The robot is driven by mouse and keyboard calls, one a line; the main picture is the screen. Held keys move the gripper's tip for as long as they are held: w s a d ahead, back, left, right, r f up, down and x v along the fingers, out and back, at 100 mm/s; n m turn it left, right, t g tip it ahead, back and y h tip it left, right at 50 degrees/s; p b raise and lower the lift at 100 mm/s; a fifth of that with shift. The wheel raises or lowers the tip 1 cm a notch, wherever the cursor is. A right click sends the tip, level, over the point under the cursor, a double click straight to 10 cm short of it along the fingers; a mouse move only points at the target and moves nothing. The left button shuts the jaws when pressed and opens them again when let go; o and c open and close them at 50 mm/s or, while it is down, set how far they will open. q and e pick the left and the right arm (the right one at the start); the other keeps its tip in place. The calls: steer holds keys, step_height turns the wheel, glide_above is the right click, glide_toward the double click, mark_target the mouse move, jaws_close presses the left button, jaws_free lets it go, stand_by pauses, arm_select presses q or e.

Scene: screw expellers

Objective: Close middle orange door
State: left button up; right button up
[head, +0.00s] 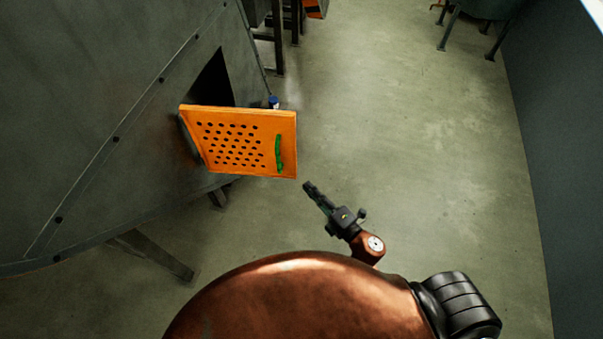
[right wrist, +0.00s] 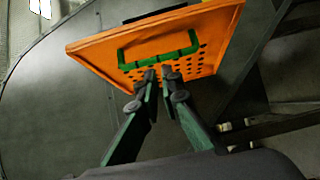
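The orange door (head: 225,125) is a perforated panel with a green handle (head: 279,154). It stands swung out from a dark opening (head: 211,80) in the large grey machine. In the right wrist view the door (right wrist: 215,35) fills the upper middle, with its green handle (right wrist: 160,52) running across it. My right gripper (head: 308,187) is just right of and below the door's handle edge in the head view. In the wrist view its fingertips (right wrist: 159,73) point at the door below the handle, with a narrow gap between them and nothing held. My left gripper is not in view.
The grey machine wall (head: 110,130) fills the left, with support legs (head: 155,255) below it. A small blue-capped item (head: 273,102) is behind the door. The floor (head: 420,150) is clear to the right, up to a dark wall (head: 565,150).

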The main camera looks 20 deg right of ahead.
steer(key=shift+w+a+r, duration=0.2)
steer(key=shift+w+a, duration=0.1)
jaws_close()
steer(key=p, duration=0.2)
glide_toward(286, 152)
steer(key=w+a, duration=0.2)
steer(key=a, duration=0.2)
steer(key=shift+w+d, duration=0.45)
steer(key=shift+w, duration=0.4)
steer(key=shift+w+d, duration=0.45)
steer(key=shift+w, duration=0.35)
steer(key=shift+r, duration=0.1)
